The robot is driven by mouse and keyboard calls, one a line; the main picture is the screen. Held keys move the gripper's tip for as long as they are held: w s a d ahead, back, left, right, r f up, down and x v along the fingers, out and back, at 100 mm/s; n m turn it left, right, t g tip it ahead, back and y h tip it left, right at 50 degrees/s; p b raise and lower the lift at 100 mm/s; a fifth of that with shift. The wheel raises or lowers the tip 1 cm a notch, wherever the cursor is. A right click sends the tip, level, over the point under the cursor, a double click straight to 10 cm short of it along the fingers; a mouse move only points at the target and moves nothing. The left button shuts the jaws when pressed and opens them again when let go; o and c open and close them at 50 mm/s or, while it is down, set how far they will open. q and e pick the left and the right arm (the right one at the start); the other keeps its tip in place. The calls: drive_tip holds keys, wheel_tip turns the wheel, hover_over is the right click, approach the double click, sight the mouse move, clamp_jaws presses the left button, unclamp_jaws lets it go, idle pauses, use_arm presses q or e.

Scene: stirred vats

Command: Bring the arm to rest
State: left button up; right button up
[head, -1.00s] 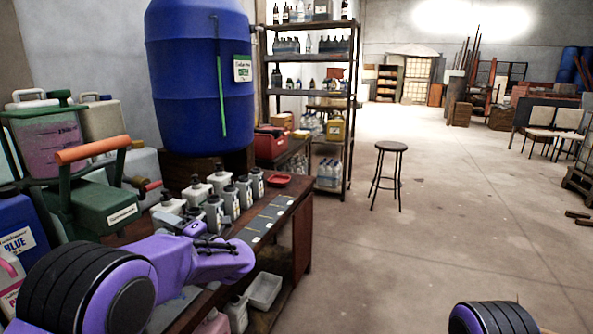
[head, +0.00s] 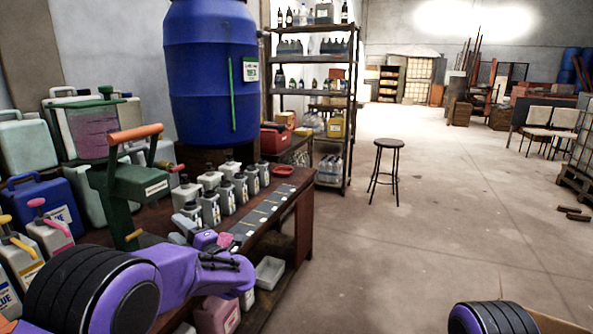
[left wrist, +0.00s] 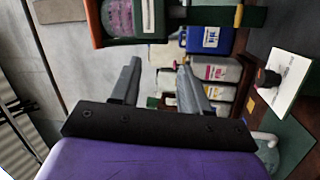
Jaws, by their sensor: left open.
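My left arm (head: 190,282) comes in from the lower left of the head view, purple with a black ribbed joint. Its gripper (head: 183,232) is partly hidden behind the arm, in front of the workbench's bottles. In the left wrist view the two grey fingers of my left gripper (left wrist: 157,80) stand apart with nothing between them. Beyond them are the green mixing stand and several canisters, apart from the fingers. Only a black and purple part of my right arm (head: 493,318) shows at the bottom right; its gripper is out of view.
Grey bottles (head: 227,194) and a blue barrel (head: 212,80) are beyond my left arm. Canisters (head: 42,200) crowd the left. A stool (head: 385,170) stands on open floor to the right.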

use_arm(q)
drive_tip(key=s+f+m+h, duration=0.4)
drive_tip(key=s+f+m, duration=0.1)
drive_tip(key=f, duration=0.4)
drive_tip(key=s+a+f+m+h, duration=0.1)
drive_tip(key=s+f+m+h, duration=0.2)
drive_tip(key=s+f+m, duration=0.5)
drive_tip(key=s+f+m+h, duration=0.2)
drive_tip(key=f+m+h, duration=0.15)
drive_tip(key=f, duration=0.75)
drive_tip(key=s+f+m+g+h, duration=0.1)
drive_tip(key=s+f+g, duration=0.2)
drive_tip(key=s, duration=0.7)
drive_tip(key=s+f+m+g+h, duration=0.1)
drive_tip(key=s+f, duration=0.4)
drive_tip(key=s, duration=0.5)
drive_tip(key=s+f+m+g+h, duration=0.1)
drive_tip(key=s+f+g, duration=0.3)
drive_tip(key=s, duration=0.7)
drive_tip(key=shift+a+f+g, duration=0.2)
drive_tip(key=shift+a+g, duration=0.1)
drive_tip(key=shift+a, duration=0.1)
